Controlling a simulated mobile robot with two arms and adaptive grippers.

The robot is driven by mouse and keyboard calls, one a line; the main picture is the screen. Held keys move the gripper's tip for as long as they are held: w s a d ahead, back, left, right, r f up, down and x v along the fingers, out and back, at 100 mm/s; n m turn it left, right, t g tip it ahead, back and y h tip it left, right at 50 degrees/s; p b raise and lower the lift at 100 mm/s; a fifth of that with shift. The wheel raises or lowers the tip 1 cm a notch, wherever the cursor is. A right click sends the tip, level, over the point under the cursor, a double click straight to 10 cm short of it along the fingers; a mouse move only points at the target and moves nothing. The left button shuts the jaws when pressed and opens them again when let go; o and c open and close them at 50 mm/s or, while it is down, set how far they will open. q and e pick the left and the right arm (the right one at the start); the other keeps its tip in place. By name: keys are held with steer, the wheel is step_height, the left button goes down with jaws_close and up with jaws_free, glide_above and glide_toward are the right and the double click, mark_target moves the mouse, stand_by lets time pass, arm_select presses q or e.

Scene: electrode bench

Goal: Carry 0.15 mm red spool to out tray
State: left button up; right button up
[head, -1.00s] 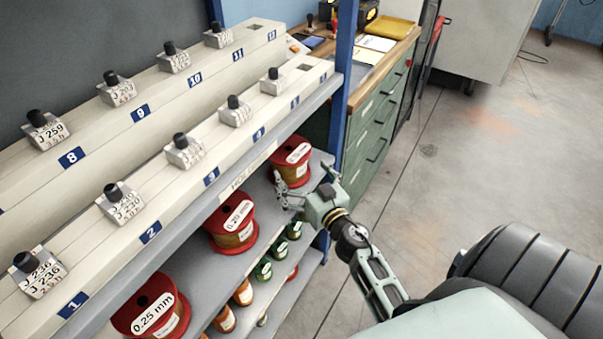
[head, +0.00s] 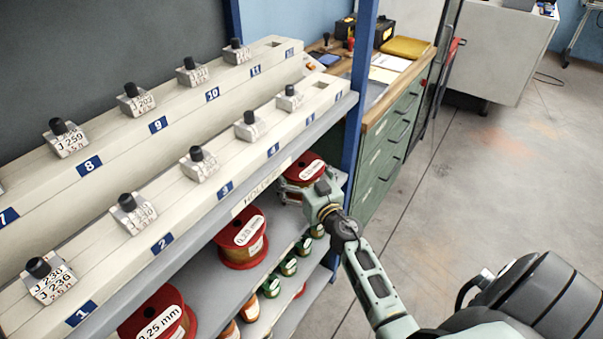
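A red-flanged spool (head: 303,168) stands at the far right end of the shelf under the block racks; its label is too small to read surely. My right gripper (head: 297,190) is at the near side of this spool, with its fingers close against it and partly hiding its lower part. Whether the fingers are closed on it I cannot tell. A yellow tray (head: 406,48) lies on the wooden bench top at the back; no label shows on it. My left gripper is not in view.
A 0.20 mm spool (head: 241,238) and a 0.25 mm spool (head: 160,318) stand on the same shelf. Smaller green and orange spools sit below. A blue post (head: 358,100) rises just right of the far spool. The floor to the right is clear.

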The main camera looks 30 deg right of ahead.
steer(key=shift+d+r, duration=0.1)
steer(key=c, duration=1.8)
steer(key=shift+d, duration=0.1)
